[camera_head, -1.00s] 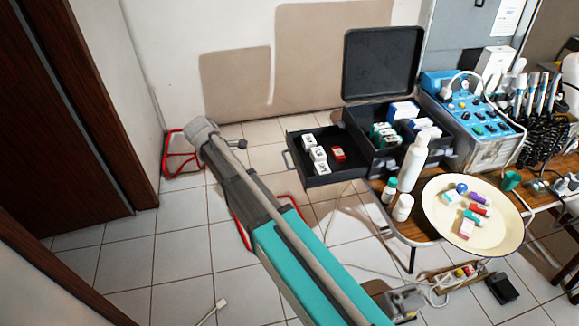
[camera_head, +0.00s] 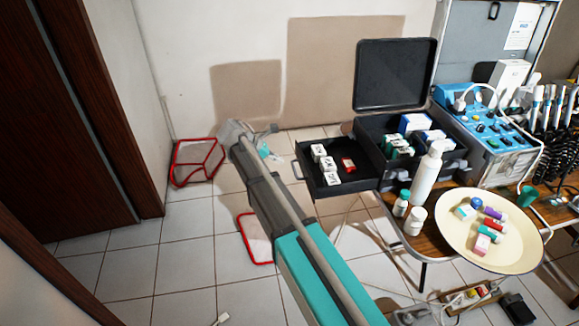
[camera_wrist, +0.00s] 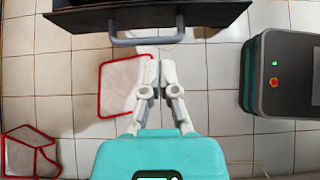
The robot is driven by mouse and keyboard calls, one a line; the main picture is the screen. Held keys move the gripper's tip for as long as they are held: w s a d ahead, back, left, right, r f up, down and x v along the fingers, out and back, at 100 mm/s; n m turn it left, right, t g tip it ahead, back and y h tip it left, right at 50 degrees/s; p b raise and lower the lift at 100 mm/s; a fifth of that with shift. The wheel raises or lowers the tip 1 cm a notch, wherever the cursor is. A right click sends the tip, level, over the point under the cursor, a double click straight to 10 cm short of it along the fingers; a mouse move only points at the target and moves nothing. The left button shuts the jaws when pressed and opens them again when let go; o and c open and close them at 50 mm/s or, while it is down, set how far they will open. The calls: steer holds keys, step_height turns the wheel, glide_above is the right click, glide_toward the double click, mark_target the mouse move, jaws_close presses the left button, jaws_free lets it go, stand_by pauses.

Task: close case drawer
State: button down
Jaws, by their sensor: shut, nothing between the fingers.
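The black case (camera_head: 380,122) stands open on the wooden table, its lid (camera_head: 396,75) raised. Its drawer (camera_head: 335,182) is pulled out to the left and holds small white boxes and a red one. The drawer's grey handle (camera_head: 296,170) is on its left end. In the wrist view the handle (camera_wrist: 147,41) shows at the top, on the drawer's dark front (camera_wrist: 75,20). My gripper (camera_wrist: 160,92) is shut and empty, below the handle in that picture and apart from it. In the head view my arm hides most of the gripper.
A white bottle (camera_head: 427,172) and smaller bottles stand beside the case. A cream plate (camera_head: 515,255) with small items lies on the table. Red frames (camera_head: 198,162) lie on the tiled floor. Bare floor is left of the drawer.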

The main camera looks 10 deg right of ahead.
mark_target(305, 173)
steer(key=shift+b+x, duration=2.9)
steer(key=shift+x, duration=1.4)
steer(key=shift+w+d+f+b, duration=0.1)
steer(key=shift+d+f+b, duration=0.25)
steer(key=shift+d+f, duration=0.1)
